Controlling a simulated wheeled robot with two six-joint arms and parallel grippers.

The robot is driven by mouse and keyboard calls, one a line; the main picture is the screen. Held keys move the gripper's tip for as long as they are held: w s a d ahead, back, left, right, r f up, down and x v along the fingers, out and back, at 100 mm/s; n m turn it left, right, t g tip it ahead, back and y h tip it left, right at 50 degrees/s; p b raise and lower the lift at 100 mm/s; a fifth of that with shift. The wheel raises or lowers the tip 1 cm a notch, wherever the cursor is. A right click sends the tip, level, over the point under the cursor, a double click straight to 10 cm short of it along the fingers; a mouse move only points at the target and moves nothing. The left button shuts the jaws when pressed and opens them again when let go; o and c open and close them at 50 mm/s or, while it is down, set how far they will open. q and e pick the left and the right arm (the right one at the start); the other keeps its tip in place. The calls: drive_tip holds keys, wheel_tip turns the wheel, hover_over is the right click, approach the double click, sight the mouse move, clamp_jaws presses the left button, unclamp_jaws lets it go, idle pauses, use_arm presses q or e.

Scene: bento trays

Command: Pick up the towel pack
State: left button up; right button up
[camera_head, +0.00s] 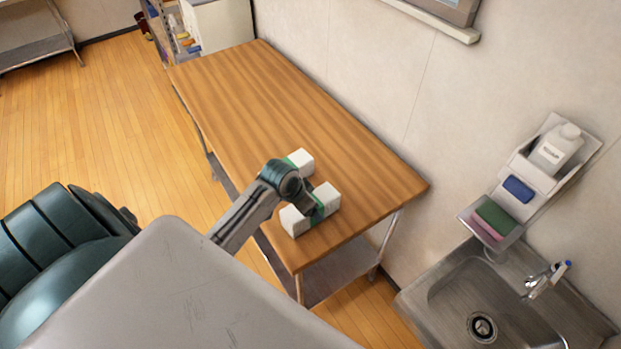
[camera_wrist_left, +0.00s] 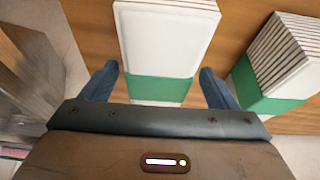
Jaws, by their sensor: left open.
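Two white towel packs with green bands lie on the wooden table. In the head view one pack (camera_head: 328,198) is near the table's front end and another pack (camera_head: 301,159) lies a little farther back. My left gripper (camera_head: 311,203) is over the packs, its fingers mostly hidden by my wrist. In the left wrist view my left gripper (camera_wrist_left: 157,76) is open, with one finger on each side of a pack (camera_wrist_left: 165,40). Gaps show between pack and fingers. The other pack (camera_wrist_left: 275,70), with its folded layers showing, is to the right.
The wooden table (camera_head: 230,90) is clear behind the packs. A wall runs along its right side. A sink (camera_head: 480,295) and a holder with a white bottle (camera_head: 555,150) and sponges (camera_head: 493,220) are at the right. A shelf with small items (camera_head: 185,40) is at the far end.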

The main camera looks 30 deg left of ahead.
use_arm(q)
drive_tip(key=shift+p+x, duration=0.45)
drive_tip(key=shift+x, duration=0.55)
drive_tip(key=shift+w+d+f, duration=0.15)
drive_tip(key=shift+w+f, duration=0.15)
drive_tip(key=shift+f, duration=0.35)
drive_tip(key=c, duration=1.1)
drive_tip(key=shift+r, duration=0.15)
drive_tip(key=shift+c, duration=0.2)
drive_tip(key=shift+r+b, duration=0.5)
drive_tip(key=shift+r, duration=0.05)
drive_tip(key=shift+d+b+v, duration=0.2)
drive_tip(key=shift+b+v, duration=0.6)
drive_tip(key=shift+v, duration=0.25)
drive_tip(key=s+d+b, duration=0.1)
drive_tip(key=s, duration=0.3)
drive_tip(key=s+d+r+b, duration=0.1)
drive_tip(key=s+b, duration=0.1)
drive_tip(key=s, duration=0.3)
drive_tip(key=s+d+b, duration=0.1)
drive_tip(key=s, duration=0.4)
drive_tip(key=shift+d+r+b, duration=0.2)
drive_tip(key=shift+r+b, duration=0.05)
drive_tip(key=shift+b, duration=0.1)
drive_tip(key=shift+s+d+r, duration=0.1)
drive_tip(key=shift+s+r, duration=0.05)
drive_tip(key=shift+s, duration=0.35)
